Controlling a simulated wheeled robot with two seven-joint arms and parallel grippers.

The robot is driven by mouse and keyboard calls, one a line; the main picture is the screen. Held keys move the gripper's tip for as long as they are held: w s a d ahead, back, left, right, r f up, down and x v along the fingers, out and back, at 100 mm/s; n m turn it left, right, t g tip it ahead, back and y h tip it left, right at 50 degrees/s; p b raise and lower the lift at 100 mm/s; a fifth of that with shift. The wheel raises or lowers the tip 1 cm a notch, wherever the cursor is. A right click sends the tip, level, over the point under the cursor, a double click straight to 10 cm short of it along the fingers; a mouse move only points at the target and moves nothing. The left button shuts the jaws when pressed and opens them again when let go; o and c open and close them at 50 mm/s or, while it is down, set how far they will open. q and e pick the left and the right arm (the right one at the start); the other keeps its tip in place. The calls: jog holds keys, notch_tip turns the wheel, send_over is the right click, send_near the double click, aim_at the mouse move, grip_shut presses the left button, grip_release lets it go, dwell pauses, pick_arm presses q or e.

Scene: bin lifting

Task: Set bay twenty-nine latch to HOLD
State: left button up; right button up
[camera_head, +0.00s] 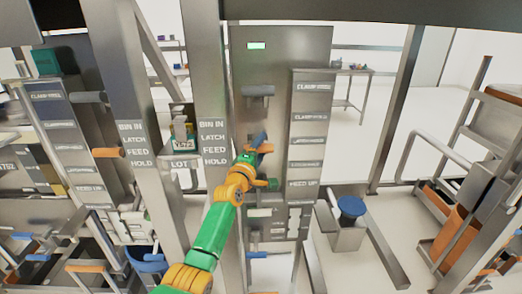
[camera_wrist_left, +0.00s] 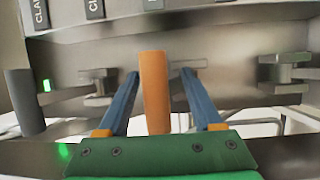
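An orange latch handle (camera_wrist_left: 155,92) stands out from a grey metal panel and lies between the two blue fingers of my left gripper (camera_wrist_left: 160,105). The fingers are apart, with a visible gap on each side of the handle. In the head view my left gripper (camera_head: 262,148) is in front of the central grey cabinet (camera_head: 280,60) and hides most of that handle. A post left of it carries the labels BIN IN, LATCH, FEED and HOLD (camera_head: 215,145). The gripper is near the LATCH and FEED height. No bay number is readable. My right gripper is not in view.
A grey handle (camera_head: 258,90) is above my gripper on the cabinet, and blue-ended levers (camera_head: 257,254) are below. The left cabinet has another orange handle (camera_head: 107,152). A label column (camera_head: 310,115) flanks the right side. A blue round object (camera_head: 350,206) stands lower right.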

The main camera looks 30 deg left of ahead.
pick_arm(q)
jog(key=s+d, duration=0.1)
jog(key=s, duration=0.6)
jog(key=shift+f+p, duration=0.15)
jog(key=shift+p, duration=0.2)
jog(key=shift+d, duration=0.1)
jog(key=s+d+f+m+g+h, duration=0.1)
jog(key=s+d+f+m+g, duration=0.25)
jog(key=f, duration=0.85)
jog(key=s+d+f+m+g+h, duration=0.15)
jog(key=s+f+m, duration=0.3)
jog(key=f, duration=0.65)
jog(key=s+d+f+m+g, duration=0.3)
jog(key=s+f+g, duration=0.15)
jog(key=f, duration=0.75)
jog(key=s+d+f+m+g, duration=0.1)
jog(key=s+f, duration=0.4)
jog(key=s, duration=0.7)
jog(key=s+d+f+m+g, duration=0.1)
jog(key=s+f+m+g, duration=0.3)
jog(key=s, duration=0.7)
jog(key=s+d+f+m+g, duration=0.2)
jog(key=s+f+m, duration=0.4)
jog(key=s, duration=0.6)
jog(key=shift+s+f+g, duration=0.35)
jog(key=shift+f+g, duration=0.1)
jog(key=shift+f, duration=0.45)
jog(key=shift+h, duration=0.25)
